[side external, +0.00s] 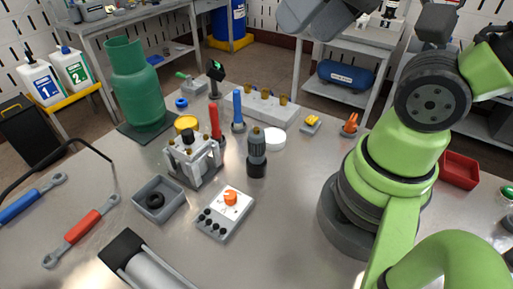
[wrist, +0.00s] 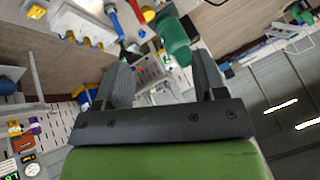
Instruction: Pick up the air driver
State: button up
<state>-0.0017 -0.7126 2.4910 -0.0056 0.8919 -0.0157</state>
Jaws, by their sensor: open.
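What looks like the air driver (side external: 257,153), a grey and black cylindrical tool, stands upright near the middle of the metal table in the side external view. I cannot pick it out in the wrist view. My gripper (wrist: 160,64) shows in the wrist view with its two dark fingers wide apart and nothing between them. It is raised and looks across the room. The side external view does not show my fingers, so their exact distance from the tool cannot be told.
Close around the tool are a white disc (side external: 274,138), a blue-handled tool (side external: 238,107), a red-handled tool (side external: 215,121), a metal fixture (side external: 192,160) and a control box (side external: 225,212). A green cylinder (side external: 136,85) stands at back left. Bare table lies to the tool's right.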

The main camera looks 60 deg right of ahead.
jog(key=w+d+f+n+g+h, duration=0.1)
jog(key=w+f+n+g, duration=0.25)
jog(key=w+f, duration=0.25)
jog(key=n+g+h, duration=0.1)
jog(key=n+g, duration=0.3)
send_over(257, 132)
jog(key=shift+t, duration=0.25)
jog(key=f, duration=0.8)
jog(key=shift+a+f, duration=0.2)
jog(key=shift+d+f, duration=0.15)
jog(key=shift+f, duration=5)
jog(key=c, duration=1.1)
jog(key=shift+r, duration=0.1)
